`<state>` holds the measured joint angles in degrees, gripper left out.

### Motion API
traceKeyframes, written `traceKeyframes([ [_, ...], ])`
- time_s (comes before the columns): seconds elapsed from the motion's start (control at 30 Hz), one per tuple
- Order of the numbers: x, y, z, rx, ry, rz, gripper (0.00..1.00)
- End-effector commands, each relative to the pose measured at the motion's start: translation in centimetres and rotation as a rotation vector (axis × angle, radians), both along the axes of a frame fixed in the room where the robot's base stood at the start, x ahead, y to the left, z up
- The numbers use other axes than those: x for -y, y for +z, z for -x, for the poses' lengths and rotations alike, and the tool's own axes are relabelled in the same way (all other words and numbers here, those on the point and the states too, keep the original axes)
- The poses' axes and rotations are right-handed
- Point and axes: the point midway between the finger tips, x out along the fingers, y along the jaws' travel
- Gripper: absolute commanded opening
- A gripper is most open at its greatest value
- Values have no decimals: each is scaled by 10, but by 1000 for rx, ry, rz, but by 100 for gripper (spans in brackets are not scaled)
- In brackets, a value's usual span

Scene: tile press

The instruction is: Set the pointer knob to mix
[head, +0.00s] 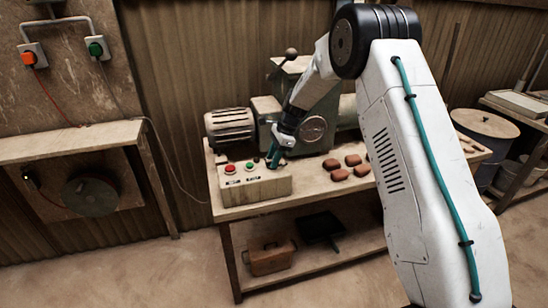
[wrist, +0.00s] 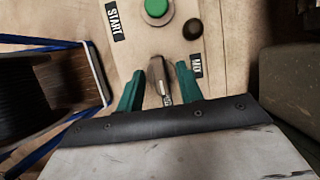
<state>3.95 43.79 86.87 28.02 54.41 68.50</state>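The pale control box (head: 262,188) stands at the left front of the workbench, with a red button (head: 230,169) and a green button (head: 250,166) on top. In the wrist view its panel shows the green button (wrist: 157,8), a START label (wrist: 113,20) and a MIX label (wrist: 196,66). The pointer knob (wrist: 157,74), a narrow grey-brown bar with a pale line, lies between my two teal fingers. My gripper (head: 274,155) is over the box's right part; its fingers (wrist: 159,72) are open, with gaps on both sides of the knob. Which end of the knob points is unclear.
A small dark round part (wrist: 192,29) sits on the panel near the green button. Behind the box are a ribbed motor (head: 229,127) and a green machine (head: 312,128). Several reddish lumps (head: 337,173) lie to the right on the bench. A brown box (head: 270,258) sits below.

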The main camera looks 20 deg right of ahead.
Motion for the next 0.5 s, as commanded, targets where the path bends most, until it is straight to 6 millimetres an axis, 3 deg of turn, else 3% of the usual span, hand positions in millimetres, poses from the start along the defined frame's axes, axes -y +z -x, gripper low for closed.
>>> traceKeyframes([
  [0.17,1,0,0,0,0,0,36],
  [0.3,1,0,0,0,0,0,3],
  [0.5,1,0,0,0,1,0,0],
])
